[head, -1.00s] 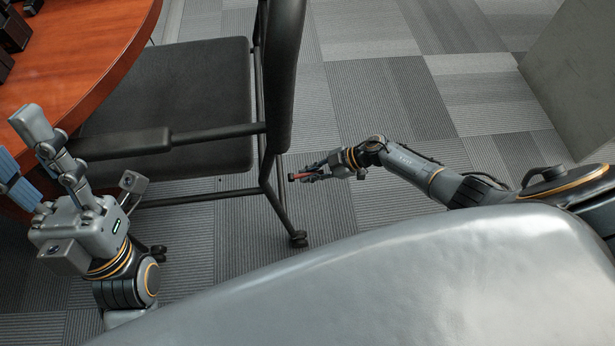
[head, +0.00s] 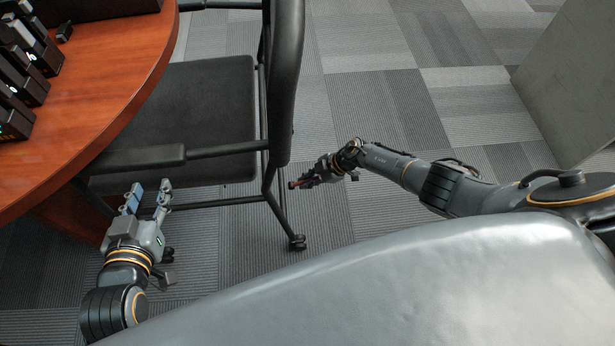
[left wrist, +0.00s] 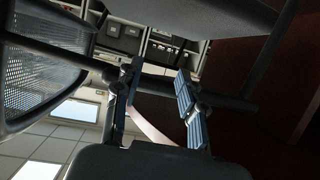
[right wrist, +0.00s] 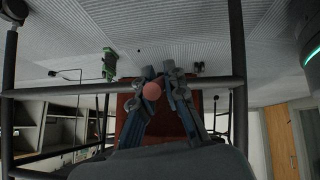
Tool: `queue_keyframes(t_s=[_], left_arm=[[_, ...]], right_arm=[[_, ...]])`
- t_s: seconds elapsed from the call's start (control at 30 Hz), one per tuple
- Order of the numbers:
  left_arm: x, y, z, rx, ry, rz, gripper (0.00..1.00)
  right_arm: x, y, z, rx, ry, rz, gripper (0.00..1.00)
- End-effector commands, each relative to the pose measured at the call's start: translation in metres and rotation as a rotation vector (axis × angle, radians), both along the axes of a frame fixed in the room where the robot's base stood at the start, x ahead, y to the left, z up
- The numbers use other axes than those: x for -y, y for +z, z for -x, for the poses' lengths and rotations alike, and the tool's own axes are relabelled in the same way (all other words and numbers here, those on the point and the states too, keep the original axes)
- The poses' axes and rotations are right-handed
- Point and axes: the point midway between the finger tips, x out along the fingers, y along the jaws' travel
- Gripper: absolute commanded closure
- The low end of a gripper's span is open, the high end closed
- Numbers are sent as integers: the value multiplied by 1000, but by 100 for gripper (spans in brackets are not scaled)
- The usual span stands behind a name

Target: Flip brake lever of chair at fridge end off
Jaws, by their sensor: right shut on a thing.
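The black chair (head: 215,105) stands at the wooden table, its caster (head: 297,243) on the floor. A red piece, seemingly the brake lever (head: 296,184), sticks out beside the chair's rear leg; whether it joins the leg is unclear. My right gripper (head: 316,179) is shut on it. In the right wrist view a round red end (right wrist: 152,91) sits between the fingers, in front of a chair bar (right wrist: 60,90). My left gripper (head: 148,193) is open and empty beside the chair, below its armrest. Its spread fingers show in the left wrist view (left wrist: 153,95).
The wooden table (head: 125,85) curves along the left, with several black devices (head: 22,75) on it. Grey carpet (head: 380,110) lies open right of the chair. A grey panel (head: 575,85) stands at the far right.

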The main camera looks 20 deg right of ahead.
Motion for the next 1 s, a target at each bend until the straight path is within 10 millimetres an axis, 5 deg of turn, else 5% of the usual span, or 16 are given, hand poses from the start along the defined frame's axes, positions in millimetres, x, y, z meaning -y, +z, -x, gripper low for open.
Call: queue_keyframes(t_s=[0.4,1.0], left_arm=[[-28,-66,67,-479,34,-108,60],[-35,-78,89,-597,43,-133,60]], right_arm=[[-8,4,3,-22,10,62,100],[-7,4,2,-24,10,79,100]])
